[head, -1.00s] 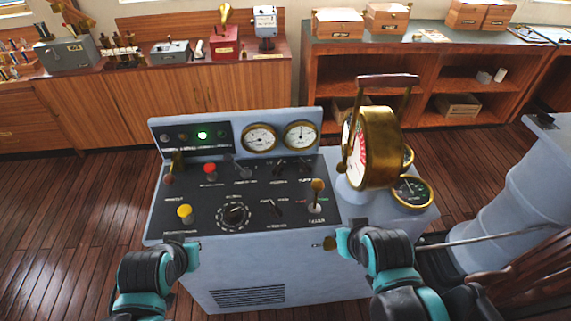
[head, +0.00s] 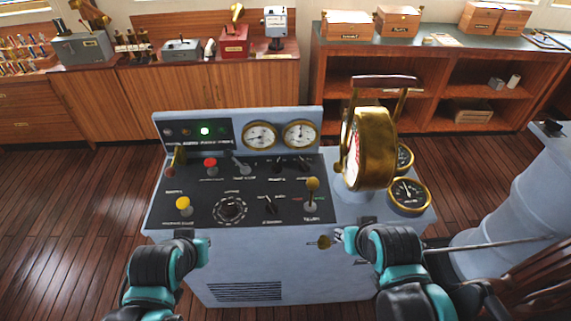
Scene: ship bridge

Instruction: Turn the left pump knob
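The blue-grey console (head: 270,265) stands in front of me with a dark sloping control panel. Two small black pointer knobs, a left one (head: 277,168) and a right one (head: 303,164), sit side by side at the panel's upper right. Another black pointer knob (head: 270,204) is lower, right of a round dial (head: 230,208). The labels are too small to read, so I cannot tell which is the left pump knob. My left gripper (head: 205,244) is at the console's front left, below the panel. My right gripper (head: 339,236) is at its front right, near a brass key-like part (head: 324,242). Neither touches a pointer knob.
The panel also has a yellow button (head: 183,204), a red button (head: 210,164), a brass-knobbed lever (head: 312,190) and a toggle (head: 242,167). A tall brass telegraph (head: 372,148) rises at the right.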

